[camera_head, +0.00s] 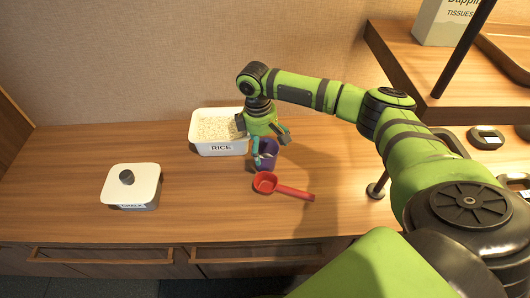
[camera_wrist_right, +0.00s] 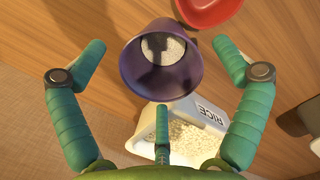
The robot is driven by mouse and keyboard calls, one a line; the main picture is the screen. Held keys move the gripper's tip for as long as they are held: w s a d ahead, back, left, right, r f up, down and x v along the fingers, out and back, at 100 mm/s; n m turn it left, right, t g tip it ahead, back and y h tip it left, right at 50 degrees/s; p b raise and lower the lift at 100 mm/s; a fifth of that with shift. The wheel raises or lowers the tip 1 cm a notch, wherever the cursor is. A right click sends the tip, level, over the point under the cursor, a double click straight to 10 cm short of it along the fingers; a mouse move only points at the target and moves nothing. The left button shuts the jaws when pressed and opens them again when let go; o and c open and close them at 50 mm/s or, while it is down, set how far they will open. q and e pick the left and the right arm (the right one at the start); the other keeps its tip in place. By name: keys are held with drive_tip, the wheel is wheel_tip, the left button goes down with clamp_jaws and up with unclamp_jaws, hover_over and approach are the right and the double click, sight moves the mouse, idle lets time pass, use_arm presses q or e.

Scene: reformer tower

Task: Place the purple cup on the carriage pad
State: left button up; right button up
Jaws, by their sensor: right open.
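The purple cup (camera_head: 269,147) stands on the wooden counter in front of the rice container, partly hidden by my right gripper (camera_head: 268,151). In the right wrist view the cup (camera_wrist_right: 160,76) shows its open mouth, with whitish grains at its bottom. My right gripper (camera_wrist_right: 160,48) is open there, one finger on each side of the cup, with visible gaps to it. A third finger points at the cup's rim from below in the picture. I cannot make out the carriage pad for certain. My left gripper is not in view.
A white RICE container (camera_head: 219,149) full of rice is just left of the cup. A red scoop (camera_head: 290,191) lies in front of it. A lidded white box (camera_head: 131,184) stands at left. A raised wooden shelf (camera_head: 408,62) with a tissue box (camera_head: 440,22) is at right.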

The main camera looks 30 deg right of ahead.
drive_tip(key=shift+s+f, duration=0.1)
drive_tip(key=shift+f, duration=0.65)
drive_tip(key=c, duration=1.2)
drive_tip(key=shift+r, duration=0.1)
